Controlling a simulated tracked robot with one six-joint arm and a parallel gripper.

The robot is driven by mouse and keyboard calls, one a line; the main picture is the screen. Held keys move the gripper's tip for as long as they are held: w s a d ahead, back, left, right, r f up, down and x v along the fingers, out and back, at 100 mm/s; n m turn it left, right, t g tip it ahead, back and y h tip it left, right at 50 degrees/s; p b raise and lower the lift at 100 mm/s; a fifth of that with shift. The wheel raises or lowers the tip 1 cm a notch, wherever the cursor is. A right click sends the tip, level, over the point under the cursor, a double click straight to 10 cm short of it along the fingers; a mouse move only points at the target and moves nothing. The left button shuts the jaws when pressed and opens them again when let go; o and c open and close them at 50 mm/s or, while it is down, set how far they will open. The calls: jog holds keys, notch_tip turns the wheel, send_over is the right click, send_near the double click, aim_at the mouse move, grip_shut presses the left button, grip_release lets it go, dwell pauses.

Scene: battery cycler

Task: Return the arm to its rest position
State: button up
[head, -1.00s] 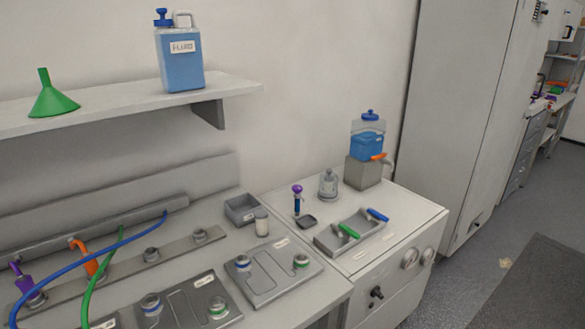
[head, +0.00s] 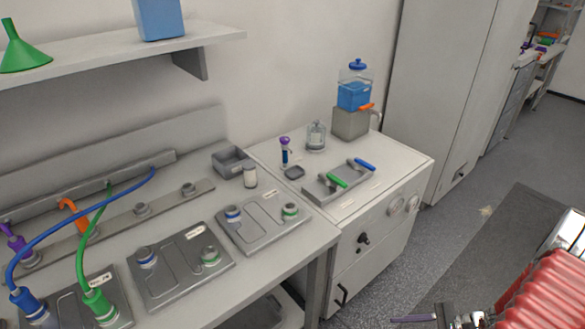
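My arm comes in from the lower right corner of the head view, with a red ribbed sleeve. My gripper (head: 428,319) shows at the bottom edge as a dark, thin finger and a small block, over the grey floor. The rest of it is cut off by the frame, so I cannot tell how far apart its fingers are. No held object shows at the visible part. It is apart from the bench and the white cabinet.
A white cabinet (head: 345,262) carries a grey tray (head: 322,190) with green and blue handles and a blue-liquid dispenser (head: 354,96). The bench at left holds grey plates (head: 182,262) and cables. A green funnel (head: 22,52) sits on the shelf. Floor right of the cabinet is clear.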

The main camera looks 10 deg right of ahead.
jog(key=s+a+r+n+h, duration=0.1)
jog(key=a+r+n+h, duration=0.3)
jog(key=r, duration=0.8)
jog(key=s+a+r+n+h, duration=0.1)
jog(key=a+r+n+h, duration=0.2)
jog(key=a+r+n, duration=0.5)
jog(key=s+a+r+n+h, duration=0.1)
jog(key=a+r+n+h, duration=0.3)
jog(key=a+r, duration=0.5)
notch_tip(320, 180, up, 9)
jog(key=shift+a+r+n+t+h, duration=0.2)
jog(key=shift+a+n+t+h, duration=0.15)
jog(key=shift+n, duration=0.85)
